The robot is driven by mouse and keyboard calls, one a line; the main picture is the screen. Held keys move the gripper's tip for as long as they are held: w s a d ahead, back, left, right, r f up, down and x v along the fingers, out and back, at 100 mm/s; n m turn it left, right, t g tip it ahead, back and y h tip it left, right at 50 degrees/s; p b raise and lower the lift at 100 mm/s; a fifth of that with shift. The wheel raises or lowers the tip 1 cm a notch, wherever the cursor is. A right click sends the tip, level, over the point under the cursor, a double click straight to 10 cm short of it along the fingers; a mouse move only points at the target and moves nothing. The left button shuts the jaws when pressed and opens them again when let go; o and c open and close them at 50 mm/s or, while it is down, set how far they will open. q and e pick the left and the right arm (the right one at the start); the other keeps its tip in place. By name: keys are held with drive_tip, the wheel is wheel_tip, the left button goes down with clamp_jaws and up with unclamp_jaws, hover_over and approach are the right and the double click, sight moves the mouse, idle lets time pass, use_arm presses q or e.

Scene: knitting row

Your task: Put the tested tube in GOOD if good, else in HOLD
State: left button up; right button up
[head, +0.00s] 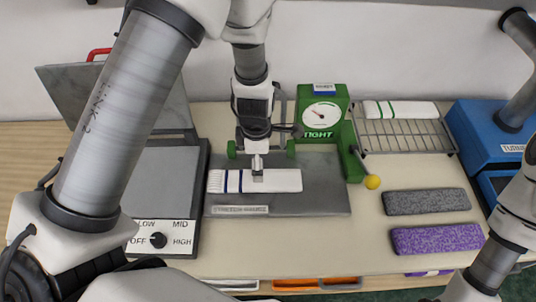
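A white knitted tube (278,181) with dark blue stripes near its left end lies flat on the grey plate (285,207) of the stretch tester. The green tester (322,112) has a round dial and a sign that reads TIGHT. My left gripper (257,172) points down with its fingertips at the middle of the tube. I cannot tell whether they grip it. My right arm is at the lower right; its gripper is out of view. I see no legible GOOD or HOLD label.
A heated press (158,185) with its lid up and an OFF/LOW/MID/HIGH knob stands left. A wire rack (405,136) holds a white tube with green stripes (400,109). Grey (426,201) and purple (438,239) pads lie right, near a blue machine (487,130). Orange bin (295,285) below the front edge.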

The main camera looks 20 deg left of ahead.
use_arm(q)
drive_tip(key=shift+w+d+f, duration=0.15)
drive_tip(key=shift+w+f, duration=0.15)
drive_tip(key=shift+f, duration=0.25)
drive_tip(key=s+f, duration=0.2)
drive_tip(key=f, duration=0.1)
drive_tip(key=shift+f+b, duration=0.1)
drive_tip(key=shift+b, duration=0.2)
drive_tip(key=f, duration=0.1)
drive_tip(key=f+b, duration=0.1)
drive_tip(key=f, duration=0.1)
drive_tip(key=shift+w, duration=0.2)
drive_tip(key=shift+w+f, duration=0.1)
drive_tip(key=shift+w, duration=0.2)
drive_tip(key=shift+s+r, duration=0.2)
drive_tip(key=shift+s, duration=0.15)
drive_tip(key=c, duration=0.9)
drive_tip(key=shift+c, duration=0.6)
use_arm(e)
drive_tip(key=shift+s+f, duration=0.3)
drive_tip(key=shift+f, duration=0.3)
